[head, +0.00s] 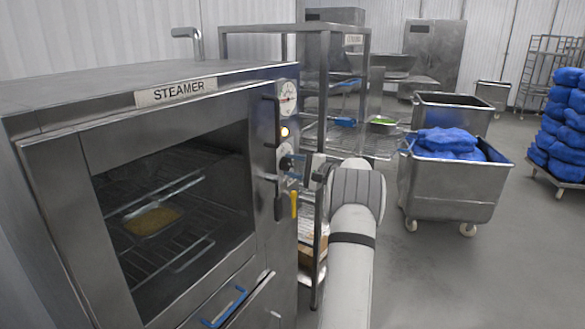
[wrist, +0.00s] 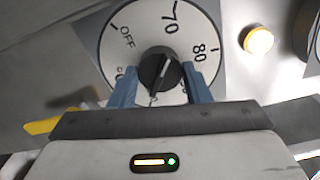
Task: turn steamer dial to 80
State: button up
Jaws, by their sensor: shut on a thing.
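The steamer (head: 130,75) stands at the left in the head view, its glass door shut. Its dial (head: 284,153) is on the right-hand control panel, partly covered by my gripper (head: 296,168). In the wrist view the white dial face (wrist: 116,48) shows OFF, 70 and 80, with other marks partly hidden. The black knob (wrist: 160,70) is between the two blue fingers of my gripper (wrist: 162,86), which is shut on it. A pale line shows on the knob, slanting up towards the 70 side; its exact reading is hard to tell.
A round gauge (head: 288,97) and lit amber lamp (head: 285,132) sit above the dial. A yellow lever (head: 293,204) is below. A wire rack (head: 345,135) stands behind my arm. A bin with blue bags (head: 455,190) is at the right, with open floor around it.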

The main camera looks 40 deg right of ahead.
jog(key=m+p, duration=0.1)
jog(key=m, duration=0.4)
jog(key=shift+m+p, duration=0.3)
jog(key=shift+p, duration=0.1)
jog(key=shift+m+p, duration=1.05)
jog(key=shift+m, duration=1.15)
jog(key=shift+f, duration=0.1)
jog(key=o, duration=1)
jog(key=shift+s, duration=0.1)
jog(key=b+v, duration=0.1)
jog(key=v, duration=0.6)
jog(key=shift+s+d, duration=0.15)
jog(key=shift+s, duration=0.15)
